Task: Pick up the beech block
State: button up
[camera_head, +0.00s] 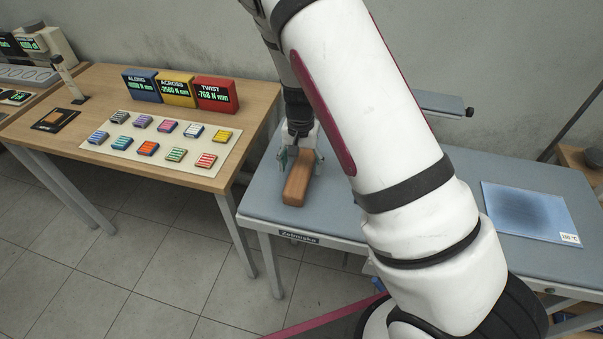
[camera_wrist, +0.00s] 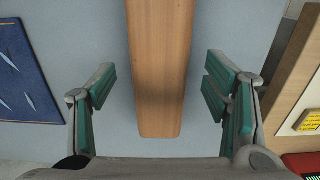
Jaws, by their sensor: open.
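The beech block (camera_head: 298,183) is a long light-brown wooden block lying on the grey-blue table (camera_head: 258,200) near its left front corner. In the wrist view the block (camera_wrist: 160,70) runs from the top edge down to a rounded end in the middle. My gripper (camera_head: 298,155) is at the far end of the block in the head view. In the wrist view my gripper (camera_wrist: 158,92) is open, with one green-padded finger on each side of the block and a gap on both sides. I cannot tell the exact height of the fingertips over the table.
A wooden table (camera_head: 190,179) at left bears a pale mat (camera_head: 172,155) with several coloured striped blocks, and blue, yellow and red display boxes (camera_head: 178,90). A blue plate (camera_head: 530,215) labelled 160 °C lies at right on the grey-blue table. My arm hides the table's middle.

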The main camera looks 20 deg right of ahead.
aim_at(301, 168)
jog(key=shift+f, duration=1.55)
jog(key=c, duration=1.3)
jog(key=shift+w+r, duration=0.1)
jog(key=shift+r, duration=0.1)
